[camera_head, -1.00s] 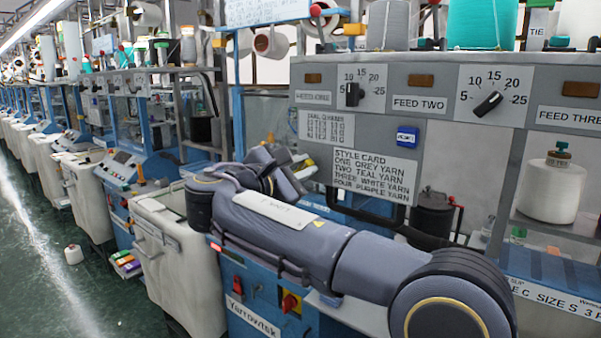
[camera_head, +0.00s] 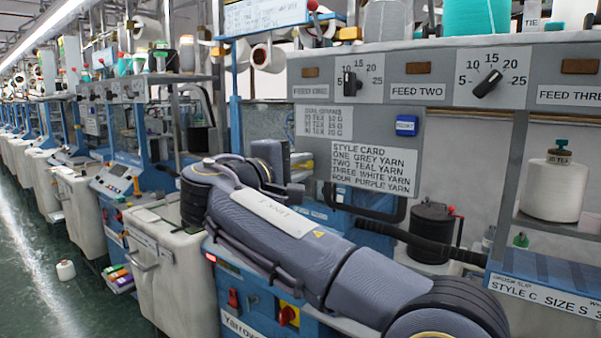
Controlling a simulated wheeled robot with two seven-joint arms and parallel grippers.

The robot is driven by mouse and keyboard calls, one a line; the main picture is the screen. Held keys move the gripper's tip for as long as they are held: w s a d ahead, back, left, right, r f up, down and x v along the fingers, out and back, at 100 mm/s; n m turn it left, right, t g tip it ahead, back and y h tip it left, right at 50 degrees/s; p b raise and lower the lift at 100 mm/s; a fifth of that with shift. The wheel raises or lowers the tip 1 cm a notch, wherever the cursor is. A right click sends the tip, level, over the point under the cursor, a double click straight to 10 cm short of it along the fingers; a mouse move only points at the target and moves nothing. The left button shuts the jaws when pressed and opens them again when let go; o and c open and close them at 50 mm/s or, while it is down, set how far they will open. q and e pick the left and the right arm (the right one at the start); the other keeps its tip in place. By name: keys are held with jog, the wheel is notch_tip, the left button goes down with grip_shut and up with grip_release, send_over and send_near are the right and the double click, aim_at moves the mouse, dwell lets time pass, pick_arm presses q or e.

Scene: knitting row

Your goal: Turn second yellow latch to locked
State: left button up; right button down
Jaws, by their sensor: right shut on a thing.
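My right gripper (camera_head: 292,176) is partly seen behind my own wrist, in front of the blue knitting machine, left of the style card (camera_head: 373,170). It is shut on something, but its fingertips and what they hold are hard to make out. A small yellow piece (camera_head: 308,164) shows just right of the gripper. I cannot tell whether it is a latch, whether it touches the gripper, or how it is turned. My left gripper is not in view.
The machine's grey panel (camera_head: 440,118) carries black dials above the style card. A dark canister (camera_head: 430,232) and a white yarn cone (camera_head: 553,190) stand at right. A pale bin (camera_head: 185,272) stands lower left. My right arm crosses the machine front.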

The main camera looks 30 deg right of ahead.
jog(key=shift+f+m, duration=0.1)
jog(key=shift+m, duration=0.2)
dwell(0.4)
jog(key=c, duration=1.4)
grip_release()
jog(key=b+v, duration=0.1)
jog(key=v, duration=0.7)
